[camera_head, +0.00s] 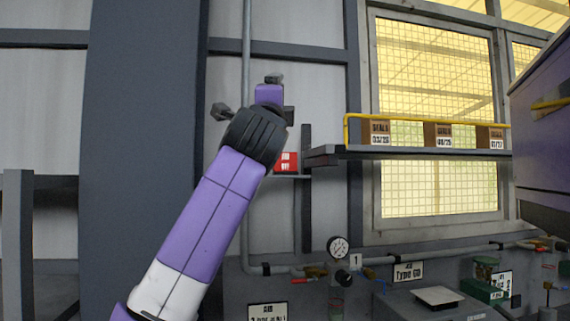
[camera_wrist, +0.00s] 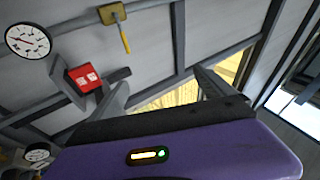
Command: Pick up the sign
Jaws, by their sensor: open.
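A small red sign (camera_head: 287,162) with white lettering stands on a narrow ledge on the wall, just right of my arm's dark elbow-like joint in the head view. Part of its left side is hidden by my arm. In the wrist view the red sign (camera_wrist: 85,78) shows on a dark holder, left of my gripper (camera_wrist: 163,92) and apart from it. My gripper is open, with nothing between its fingers.
A shelf (camera_head: 420,153) with a yellow rail and several labelled boxes juts out right of the sign. A gauge (camera_head: 338,247), pipes and valves line the wall below. A thick grey column (camera_head: 135,150) stands left. A grey cabinet (camera_head: 545,120) overhangs at the right.

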